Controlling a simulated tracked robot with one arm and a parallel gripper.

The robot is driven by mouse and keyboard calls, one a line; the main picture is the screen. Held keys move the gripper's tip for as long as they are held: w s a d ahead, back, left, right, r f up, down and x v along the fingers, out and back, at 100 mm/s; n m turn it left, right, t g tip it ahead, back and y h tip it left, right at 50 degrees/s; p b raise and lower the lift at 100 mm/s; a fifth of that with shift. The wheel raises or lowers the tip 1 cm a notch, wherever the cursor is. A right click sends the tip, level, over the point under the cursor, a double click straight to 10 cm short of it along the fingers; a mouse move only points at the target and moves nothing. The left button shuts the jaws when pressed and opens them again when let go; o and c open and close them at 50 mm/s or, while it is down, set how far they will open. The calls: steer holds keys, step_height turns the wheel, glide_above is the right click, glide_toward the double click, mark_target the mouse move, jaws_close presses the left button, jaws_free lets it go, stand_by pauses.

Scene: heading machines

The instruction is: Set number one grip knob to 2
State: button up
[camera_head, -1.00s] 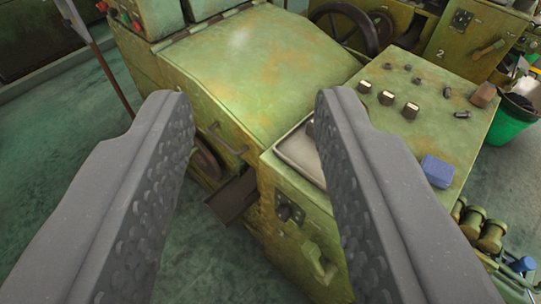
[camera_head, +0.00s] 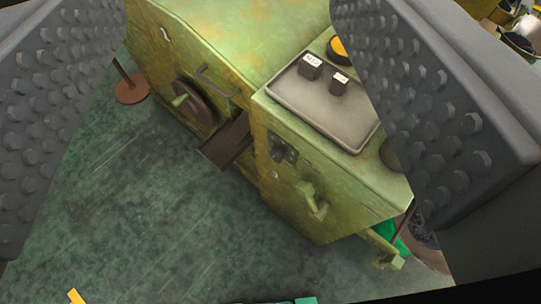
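A dark knob (camera_head: 283,154) sits on a dark plate on the front of the green machine (camera_head: 290,222). A small pale mark, too small to read for sure, is below it. A green lever handle (camera_head: 311,200) is lower on the same face. The knob's setting is too small to read. My gripper (camera_head: 228,25) is open, with one studded grey finger on each side of the picture. Nothing is between the fingers. The knob lies beyond the gripper, apart from it, and shows between the fingers, nearer the right one.
A grey tray (camera_head: 318,112) on the machine top holds two dark blocks with white labels (camera_head: 312,66) (camera_head: 339,83). A yellow round part (camera_head: 338,47) is behind it. A handwheel (camera_head: 193,102) and a brown chute (camera_head: 226,142) stick out at left. Green floor in front is clear.

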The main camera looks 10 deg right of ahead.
steer(key=w+a+f+m+t+y+b, duration=0.1)
steer(key=w+a+f+y, duration=0.1)
steer(key=w+a+f, duration=0.4)
steer(key=w+a+f+m+y+b, duration=0.1)
steer(key=w+a+f+y, duration=0.2)
steer(key=w, duration=0.5)
steer(key=w+a+f+m+t+h+b, duration=0.1)
steer(key=w+a+f+m+h, duration=0.2)
steer(key=w+f, duration=0.3)
steer(key=m+g+h+b, duration=0.5)
steer(key=m+h, duration=0.2)
steer(key=h, duration=0.8)
glide_toward(274, 158)
steer(key=b+x, duration=0.1)
steer(key=x, duration=0.4)
steer(key=b+x, duration=0.1)
steer(key=x, duration=0.3)
steer(key=shift+w+d+f+b, duration=0.2)
steer(key=shift+w+b, duration=0.1)
steer(key=shift+b, duration=0.1)
steer(key=shift+c, duration=0.4)
